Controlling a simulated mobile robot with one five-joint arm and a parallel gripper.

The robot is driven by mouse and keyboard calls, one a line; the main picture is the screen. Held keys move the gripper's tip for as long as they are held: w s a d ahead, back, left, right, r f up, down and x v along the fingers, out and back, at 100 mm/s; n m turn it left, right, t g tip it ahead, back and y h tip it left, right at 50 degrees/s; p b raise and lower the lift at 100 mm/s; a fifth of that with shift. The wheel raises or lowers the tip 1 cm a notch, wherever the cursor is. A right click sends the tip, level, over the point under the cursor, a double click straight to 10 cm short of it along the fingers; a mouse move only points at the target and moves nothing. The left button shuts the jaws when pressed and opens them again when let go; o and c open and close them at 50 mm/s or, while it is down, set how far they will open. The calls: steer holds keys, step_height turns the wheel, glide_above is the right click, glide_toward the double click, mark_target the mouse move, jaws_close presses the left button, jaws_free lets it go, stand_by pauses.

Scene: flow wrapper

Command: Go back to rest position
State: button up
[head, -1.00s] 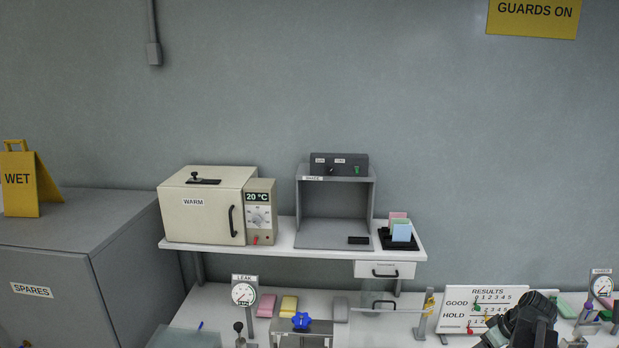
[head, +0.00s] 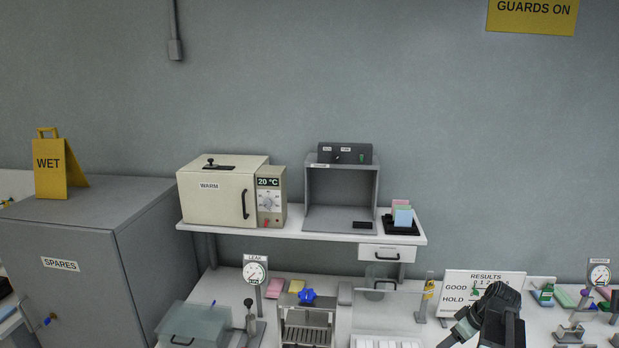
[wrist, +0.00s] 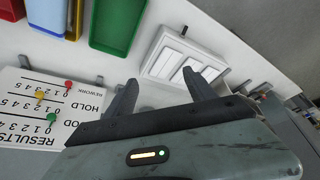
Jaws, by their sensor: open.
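My gripper shows in the wrist view (wrist: 163,93) with its two dark fingers spread apart and nothing between them. The fingers reach over the white bench top, between the results board (wrist: 45,108) and a white tray with pale strips (wrist: 178,60). In the head view my dark arm stands at the lower right, in front of the results board (head: 458,283). The fingertips cannot be made out there.
Green bin (wrist: 115,25) lies beyond the fingers. The head view shows the warm oven (head: 213,195) and open booth (head: 325,205) on a shelf, gauges, a lidded box (head: 192,322), and the spares cabinet (head: 60,265) at left.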

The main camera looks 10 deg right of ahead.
steer(key=w+a+f+n+g+b, duration=0.1)
steer(key=w+a+f+n+b, duration=0.15)
steer(key=a, duration=0.95)
steer(key=w+a+f+n+g+b, duration=0.1)
steer(key=w+a+f+b, duration=0.2)
steer(key=a, duration=1)
steer(key=s+a+f+m+g+h, duration=0.1)
steer(key=s+a+f+m, duration=0.1)
steer(key=s+a+m, duration=0.1)
steer(key=s+a+f+m+g+b, duration=0.1)
steer(key=s+a+m, duration=0.2)
steer(key=a+m, duration=0.2)
steer(key=a, duration=0.3)
steer(key=shift+s+a+f+h, duration=0.15)
steer(key=shift+s+f+h, duration=0.15)
steer(key=shift+f+h, duration=0.1)
